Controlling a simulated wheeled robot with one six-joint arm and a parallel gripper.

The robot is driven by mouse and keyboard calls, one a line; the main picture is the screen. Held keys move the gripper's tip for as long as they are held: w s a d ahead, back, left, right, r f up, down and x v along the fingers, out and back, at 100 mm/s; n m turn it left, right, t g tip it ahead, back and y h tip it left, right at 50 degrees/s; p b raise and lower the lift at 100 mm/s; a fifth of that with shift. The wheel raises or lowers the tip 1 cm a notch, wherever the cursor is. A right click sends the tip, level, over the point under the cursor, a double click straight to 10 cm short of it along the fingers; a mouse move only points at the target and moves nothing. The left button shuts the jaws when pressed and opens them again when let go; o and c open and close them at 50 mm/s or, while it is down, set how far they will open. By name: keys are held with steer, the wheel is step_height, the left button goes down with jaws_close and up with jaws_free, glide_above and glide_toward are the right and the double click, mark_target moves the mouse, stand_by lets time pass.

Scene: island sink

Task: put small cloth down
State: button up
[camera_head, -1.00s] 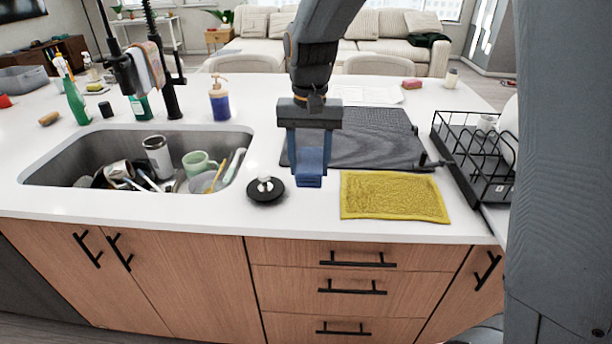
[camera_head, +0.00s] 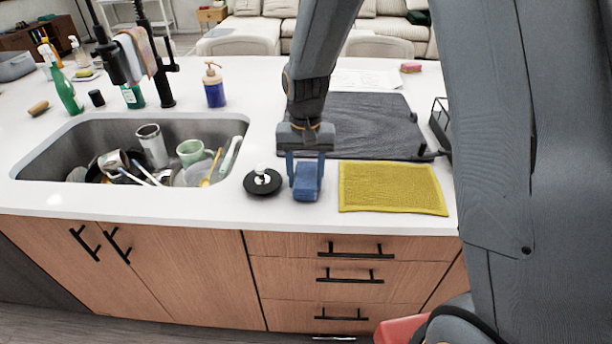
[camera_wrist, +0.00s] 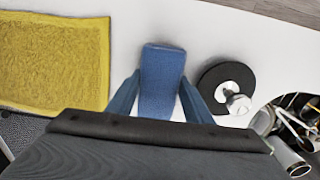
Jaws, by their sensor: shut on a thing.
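My gripper (camera_head: 306,182) is shut on a small blue cloth (camera_head: 307,184), which looks like a compact folded block. It is upright over the counter strip between the black sink stopper and the yellow cloth. In the wrist view the blue cloth (camera_wrist: 161,80) sits between my two blue fingers (camera_wrist: 160,98). Its lower end is at or very near the white counter; I cannot tell whether it touches.
A yellow cloth (camera_head: 393,187) lies flat to the right, and a black stopper (camera_head: 262,183) to the left. A dark drying mat (camera_head: 365,125) lies behind. The sink (camera_head: 60,150) with dishes is at left; a black rack (camera_head: 440,120) is partly hidden by my arm.

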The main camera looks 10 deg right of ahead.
mark_target(306, 176)
steer(key=shift+f, duration=0.2)
steer(key=shift+f, duration=0.15)
steer(key=o, duration=1.1)
step_height(306, 176, up, 11)
steer(key=b, duration=0.3)
steer(key=s+d+f+n, duration=0.1)
steer(key=s+d+f, duration=0.2)
steer(key=s+d, duration=0.2)
steer(key=s+d+f+n+t, duration=0.1)
steer(key=s+d+f, duration=0.3)
steer(key=s, duration=0.5)
steer(key=shift+s+d, duration=0.4)
steer(key=shift+d, duration=0.45)
